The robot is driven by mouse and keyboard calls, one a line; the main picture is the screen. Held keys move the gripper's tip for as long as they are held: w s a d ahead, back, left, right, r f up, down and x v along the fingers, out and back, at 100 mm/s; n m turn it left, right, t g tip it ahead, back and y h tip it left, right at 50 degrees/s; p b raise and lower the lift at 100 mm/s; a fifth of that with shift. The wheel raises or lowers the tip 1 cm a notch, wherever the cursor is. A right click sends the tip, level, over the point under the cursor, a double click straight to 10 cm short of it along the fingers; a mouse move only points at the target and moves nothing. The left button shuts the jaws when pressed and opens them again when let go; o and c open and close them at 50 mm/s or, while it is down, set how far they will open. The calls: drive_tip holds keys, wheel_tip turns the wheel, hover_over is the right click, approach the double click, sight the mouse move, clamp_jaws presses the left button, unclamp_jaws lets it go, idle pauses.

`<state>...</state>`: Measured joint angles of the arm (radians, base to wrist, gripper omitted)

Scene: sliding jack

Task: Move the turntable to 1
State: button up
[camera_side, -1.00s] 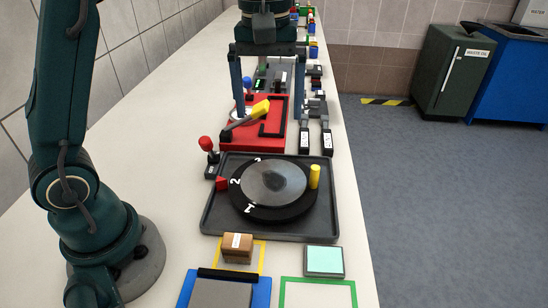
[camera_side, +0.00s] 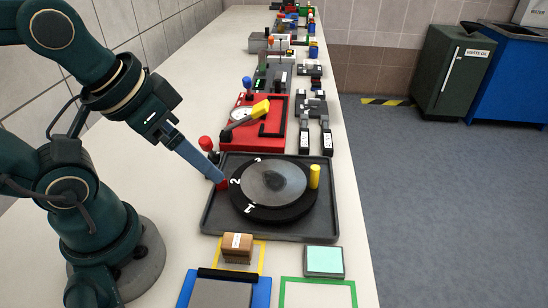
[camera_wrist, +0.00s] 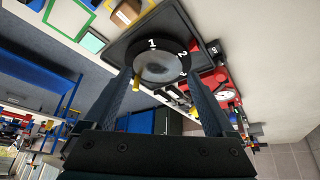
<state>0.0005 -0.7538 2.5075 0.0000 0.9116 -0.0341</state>
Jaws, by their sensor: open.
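The turntable (camera_side: 275,190) is a black disc with a grey top, on a dark tray. Its rim carries white numbers 1, 2 and 3, and a yellow peg (camera_side: 315,176) stands at its right edge. A red pointer (camera_side: 223,184) is at the tray's left, beside the 2. The 1 is at the front left of the disc. My gripper (camera_side: 217,177) slants down from the left with its tip at the pointer; contact cannot be told. The wrist view shows its fingers (camera_wrist: 164,88) wide apart, with the disc (camera_wrist: 162,68) and yellow peg (camera_wrist: 136,90) seen between them.
A red-knobbed lever (camera_side: 206,143) stands behind the tray's left corner. A red box (camera_side: 258,125) with a yellow handle lies behind the tray. A small brown box (camera_side: 237,248) and a pale green block (camera_side: 324,261) sit in front. Clear bench lies left of the tray.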

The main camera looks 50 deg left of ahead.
drive_tip(key=shift+w+r+m, duration=0.1)
drive_tip(key=shift+r+m, duration=0.1)
drive_tip(key=shift+m, duration=0.2)
drive_tip(key=c, duration=0.5)
drive_tip(key=shift+m, duration=0.6)
drive_tip(key=w+r, duration=0.1)
drive_tip(key=r, duration=0.1)
drive_tip(key=w+r, duration=0.2)
drive_tip(key=shift+d+r, duration=0.1)
drive_tip(key=shift+r, duration=0.05)
drive_tip(key=shift+c, duration=1)
drive_tip(key=m+g, duration=0.4)
hover_over(315, 168)
wheel_tip(315, 168, down, 6)
drive_tip(key=shift+g, duration=0.7)
wheel_tip(315, 168, down, 9)
drive_tip(key=shift+w+r, duration=0.1)
drive_tip(key=shift+r, duration=0.1)
drive_tip(key=shift+f, duration=0.8)
clamp_jaws()
